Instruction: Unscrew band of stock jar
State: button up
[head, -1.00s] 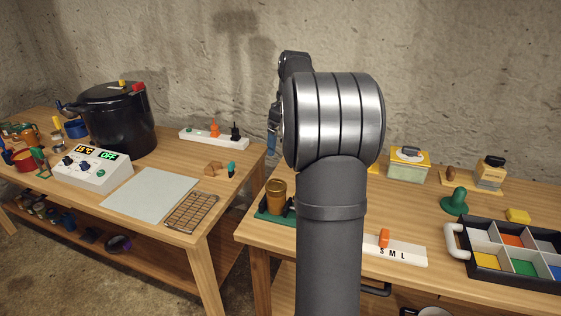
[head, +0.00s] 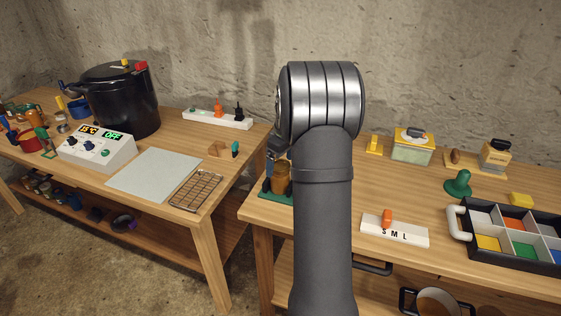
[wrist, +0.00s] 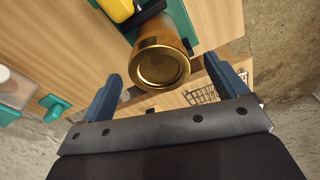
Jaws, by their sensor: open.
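The stock jar (head: 281,177) stands in a green holder (head: 268,193) at the left end of the right table, partly hidden by my arm. It looks amber-brown. In the wrist view I look down on its gold band and lid (wrist: 160,68). The green holder and a yellow and black part (wrist: 120,8) show beside the jar there. My gripper (wrist: 163,72) is open, with one blue finger on each side of the band and a visible gap to each. It holds nothing. In the head view the gripper is mostly hidden behind my arm.
A white S M L block (head: 394,232) with an orange peg and a black sorting tray (head: 458,250) lie to the right. A wire rack (head: 195,190), pale mat (head: 153,175), control box (head: 97,150) and black canner (head: 122,105) are on the left table. A gap separates the tables.

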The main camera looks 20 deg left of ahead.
jog(key=shift+f, duration=0.1)
jog(key=c, duration=1.2)
jog(key=shift+n+g, duration=0.3)
jog(key=shift+n, duration=2)
jog(key=shift+n, duration=0.3)
jog(key=n, duration=0.4)
jog(key=shift+w+g, duration=0.1)
jog(key=shift+g, duration=0.2)
jog(key=shift+n+h, duration=0.3)
jog(key=shift+n, duration=0.3)
